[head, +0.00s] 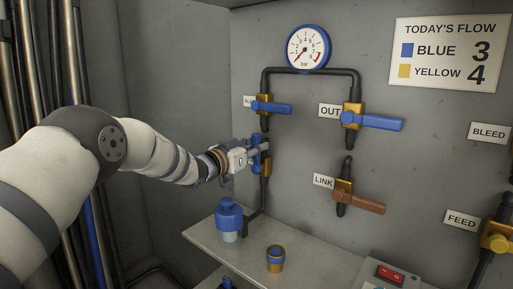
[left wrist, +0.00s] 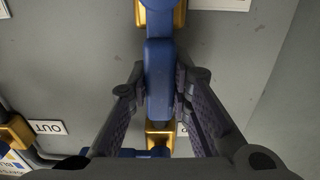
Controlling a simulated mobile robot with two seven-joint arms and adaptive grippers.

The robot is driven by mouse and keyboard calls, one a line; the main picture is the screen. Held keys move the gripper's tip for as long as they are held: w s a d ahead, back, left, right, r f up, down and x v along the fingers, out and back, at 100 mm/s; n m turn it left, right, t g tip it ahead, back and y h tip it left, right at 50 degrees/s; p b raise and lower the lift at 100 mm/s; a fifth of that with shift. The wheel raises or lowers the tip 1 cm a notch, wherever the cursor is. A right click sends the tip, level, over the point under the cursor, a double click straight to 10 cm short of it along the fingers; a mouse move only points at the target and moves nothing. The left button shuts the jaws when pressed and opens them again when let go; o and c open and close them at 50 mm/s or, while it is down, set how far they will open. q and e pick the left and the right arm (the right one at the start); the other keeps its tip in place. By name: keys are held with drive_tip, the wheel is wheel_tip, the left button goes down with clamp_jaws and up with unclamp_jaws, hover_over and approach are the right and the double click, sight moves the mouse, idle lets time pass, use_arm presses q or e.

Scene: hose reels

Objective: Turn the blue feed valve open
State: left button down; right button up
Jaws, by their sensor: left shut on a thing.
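The blue feed valve's lever (head: 257,143) is on the left pipe, below the upper-left blue valve (head: 271,107). Its brass body (head: 266,165) shows just beyond my left gripper (head: 255,155). In the left wrist view the blue lever (left wrist: 158,85) runs lengthwise between both fingers of my left gripper (left wrist: 157,95), which is shut on it. The lever lies in line with the pipe, pointing up towards the upper valve. The valve's own label is not readable. My right gripper is not in view.
A gauge (head: 308,49) sits above with its needle low. The OUT valve (head: 372,120) has a blue lever, the LINK valve (head: 360,201) a brown one. A yellow FEED valve (head: 498,240) is at right. A shelf (head: 325,262) below holds a blue-capped bottle (head: 229,216) and a brass fitting (head: 275,260).

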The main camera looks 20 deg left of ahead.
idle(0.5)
use_arm(q)
drive_tip(key=c, duration=1.4)
unclamp_jaws()
drive_tip(key=shift+c, duration=0.2)
drive_tip(key=v, duration=1.2)
